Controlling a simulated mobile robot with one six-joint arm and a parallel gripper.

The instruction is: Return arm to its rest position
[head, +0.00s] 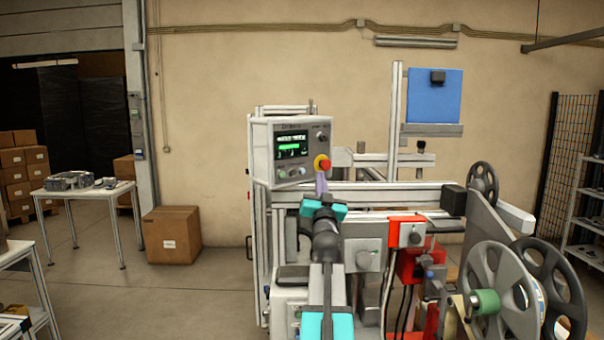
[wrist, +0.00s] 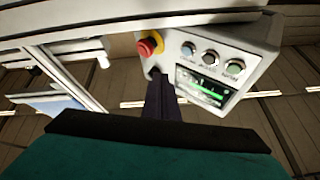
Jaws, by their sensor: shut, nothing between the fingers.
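My arm, grey with teal joint covers (head: 324,207), rises in front of the machine in the head view. My gripper (head: 321,180) points up just below the red emergency button (head: 322,163) on the control panel (head: 291,150). In the wrist view the dark, closed fingers of my gripper (wrist: 157,76) appear just beside the red button (wrist: 150,44) and its yellow collar. Nothing shows between them. I cannot tell whether they touch the panel. The panel's screen (wrist: 198,85) shows green in the wrist view, where the panel appears upside down.
The machine's grey beam (head: 390,195) and red block (head: 406,232) stand right of my arm. Large reels (head: 490,265) are at the right front. A cardboard box (head: 171,234) and a white table (head: 90,192) stand to the left, with open floor between them and the machine.

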